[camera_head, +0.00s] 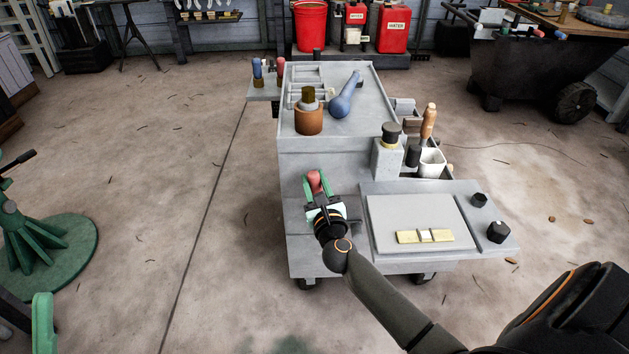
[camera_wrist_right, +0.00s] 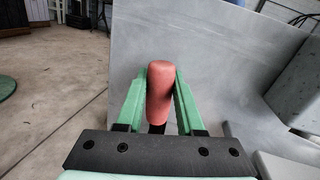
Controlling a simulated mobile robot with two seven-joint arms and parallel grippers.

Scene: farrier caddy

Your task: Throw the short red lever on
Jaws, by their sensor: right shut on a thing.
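The short red lever (camera_head: 314,181) stands up from the left part of the caddy's lower front deck. My right gripper (camera_head: 318,184) has its green fingers on either side of the red grip. In the right wrist view the red lever (camera_wrist_right: 160,92) sits between the two green fingers of the right gripper (camera_wrist_right: 161,82), which is shut on it. A dark shaft shows under the red grip; the lever's base is hidden by my gripper.
A green stand (camera_head: 45,245) is on the floor at left.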

